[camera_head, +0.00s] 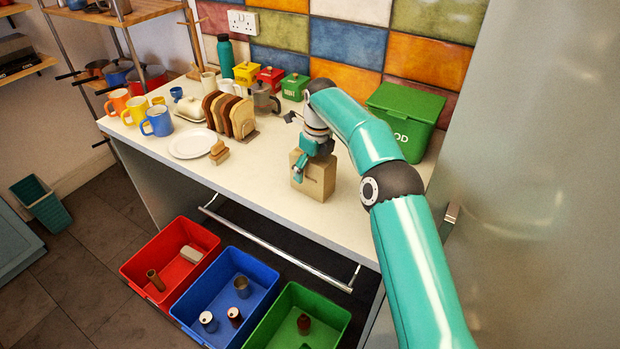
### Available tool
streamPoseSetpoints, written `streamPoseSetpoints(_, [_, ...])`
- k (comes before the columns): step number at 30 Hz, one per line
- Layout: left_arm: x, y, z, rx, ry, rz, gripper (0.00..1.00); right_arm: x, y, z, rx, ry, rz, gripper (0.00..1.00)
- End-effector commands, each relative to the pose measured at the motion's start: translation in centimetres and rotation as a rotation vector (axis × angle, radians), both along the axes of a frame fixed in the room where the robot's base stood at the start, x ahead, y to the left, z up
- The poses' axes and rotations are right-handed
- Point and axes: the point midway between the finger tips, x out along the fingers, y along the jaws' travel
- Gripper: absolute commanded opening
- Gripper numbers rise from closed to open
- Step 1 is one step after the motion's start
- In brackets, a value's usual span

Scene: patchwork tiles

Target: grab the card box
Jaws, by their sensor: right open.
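The card box (318,182) is a tan cardboard box standing upright on the pale worktop, right of the middle of the counter. My right gripper (303,165) comes down over the box from above, at the end of my teal arm. One teal finger shows against the near left part of the box. The other finger is hard to make out, and I cannot tell whether either touches the card. The gripper is open. My left gripper is not in view.
A toast rack (229,115), a white plate (192,144) and several mugs stand to the left. A green bin (405,118) stands behind to the right. Red (170,262), blue (226,296) and green (299,318) crates sit on the floor below a rail (275,243).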

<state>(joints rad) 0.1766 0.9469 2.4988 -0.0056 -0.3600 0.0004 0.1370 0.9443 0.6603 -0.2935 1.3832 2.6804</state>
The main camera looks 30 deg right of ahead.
Motion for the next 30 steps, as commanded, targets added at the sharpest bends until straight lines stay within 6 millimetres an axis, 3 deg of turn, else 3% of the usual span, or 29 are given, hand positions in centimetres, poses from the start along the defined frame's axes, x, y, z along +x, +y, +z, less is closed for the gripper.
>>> streamPoseSetpoints(26, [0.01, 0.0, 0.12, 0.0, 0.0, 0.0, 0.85, -0.05, -0.07, -0.44, 0.0, 0.001, -0.001, 0.95])
streamPoseSetpoints(30, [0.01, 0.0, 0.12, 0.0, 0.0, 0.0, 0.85, -0.03, -0.08, -0.44, 0.0, 0.001, -0.001, 0.75])
